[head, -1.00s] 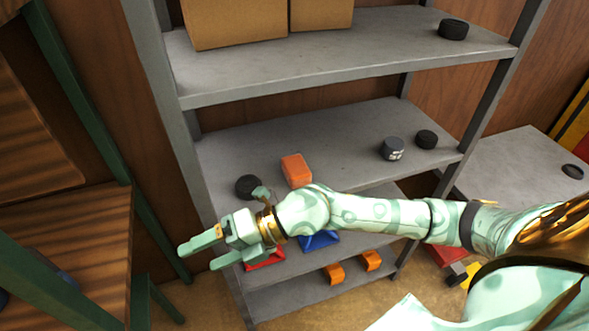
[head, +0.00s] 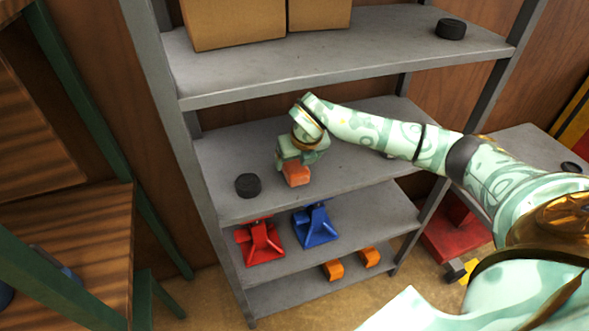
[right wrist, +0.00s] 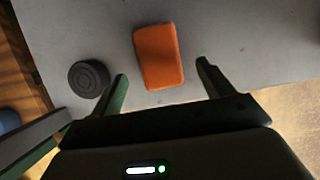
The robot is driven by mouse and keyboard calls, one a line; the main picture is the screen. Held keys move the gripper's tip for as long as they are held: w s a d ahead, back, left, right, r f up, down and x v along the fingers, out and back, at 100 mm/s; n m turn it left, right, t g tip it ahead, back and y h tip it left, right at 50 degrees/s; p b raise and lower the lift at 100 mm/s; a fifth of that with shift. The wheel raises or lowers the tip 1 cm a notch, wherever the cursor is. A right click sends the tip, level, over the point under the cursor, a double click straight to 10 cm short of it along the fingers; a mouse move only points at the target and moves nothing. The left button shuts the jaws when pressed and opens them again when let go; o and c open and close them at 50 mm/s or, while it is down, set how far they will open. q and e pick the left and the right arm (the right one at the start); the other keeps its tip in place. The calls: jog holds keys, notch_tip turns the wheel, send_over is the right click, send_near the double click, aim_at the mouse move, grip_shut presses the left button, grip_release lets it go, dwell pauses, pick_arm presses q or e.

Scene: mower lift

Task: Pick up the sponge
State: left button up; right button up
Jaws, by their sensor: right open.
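The orange sponge (head: 296,178) is a small block on the middle grey shelf, partly covered by my right gripper in the head view. In the right wrist view the whole sponge (right wrist: 159,56) shows, lying flat just beyond the fingertips and between their lines. My right gripper (head: 293,168) is open and empty, over the sponge. Its two fingers (right wrist: 162,72) stand apart in the right wrist view, wider than the sponge. I cannot tell whether a finger touches it. My left gripper does not show.
A black round puck (head: 248,185) lies left of the sponge, also near the left finger in the wrist view (right wrist: 88,78). The shelf above (head: 340,62) holds cardboard boxes (head: 235,22). Red (head: 260,242) and blue (head: 316,228) jacks stand on the shelf below.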

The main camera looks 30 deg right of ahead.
aim_at(295, 164)
jog(key=shift+w, duration=0.35)
jog(key=b+x, duration=0.1)
jog(key=x, duration=0.4)
jog(key=shift+w+d, duration=0.1)
jog(key=c, duration=1.1)
